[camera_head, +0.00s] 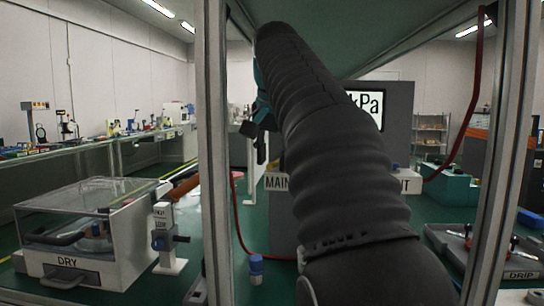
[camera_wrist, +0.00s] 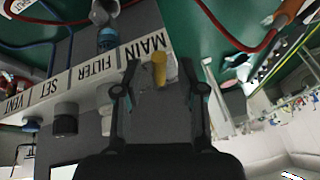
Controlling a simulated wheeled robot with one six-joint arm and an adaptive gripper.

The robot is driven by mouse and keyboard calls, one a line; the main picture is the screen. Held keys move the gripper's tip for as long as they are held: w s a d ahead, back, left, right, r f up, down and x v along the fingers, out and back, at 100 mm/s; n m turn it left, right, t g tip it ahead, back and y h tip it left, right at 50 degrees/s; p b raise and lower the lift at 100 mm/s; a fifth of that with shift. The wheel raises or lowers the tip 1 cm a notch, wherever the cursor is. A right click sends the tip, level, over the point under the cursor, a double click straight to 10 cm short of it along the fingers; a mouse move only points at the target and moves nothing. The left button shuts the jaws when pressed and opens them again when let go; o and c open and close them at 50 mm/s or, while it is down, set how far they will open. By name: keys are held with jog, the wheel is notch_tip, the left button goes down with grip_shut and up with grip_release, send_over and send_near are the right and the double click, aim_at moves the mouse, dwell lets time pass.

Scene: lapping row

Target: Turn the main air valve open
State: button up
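The main air valve shows in the wrist view as a yellow handle (camera_wrist: 159,70) beside the "MAIN" label (camera_wrist: 143,47) on a pale strip. My gripper (camera_wrist: 159,66) is open, one finger on each side of the yellow handle. Gaps show between handle and fingers; contact at depth cannot be told. In the head view my dark arm hides the valve and most of the panel, leaving part of the "MAIN" label (camera_head: 277,183) in sight.
The panel strip also carries "FILTER" (camera_wrist: 98,68), "SET" and "VENT" labels, with a dark knob (camera_wrist: 65,122) near "SET". A grey housing with a kPa display (camera_head: 368,103) stands behind my arm. Metal frame posts (camera_head: 213,150) rise nearby. A box marked "DRY" (camera_head: 68,262) stands left.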

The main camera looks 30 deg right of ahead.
jog(key=shift+r, duration=0.1)
jog(key=s+a+r, duration=0.1)
jog(key=s+a, duration=0.1)
jog(key=s, duration=0.4)
jog(key=s+a+r, duration=0.1)
jog(key=s+a, duration=0.2)
jog(key=s, duration=0.3)
jog(key=shift+a+r, duration=0.2)
jog(key=shift+r, duration=0.05)
dwell(0.4)
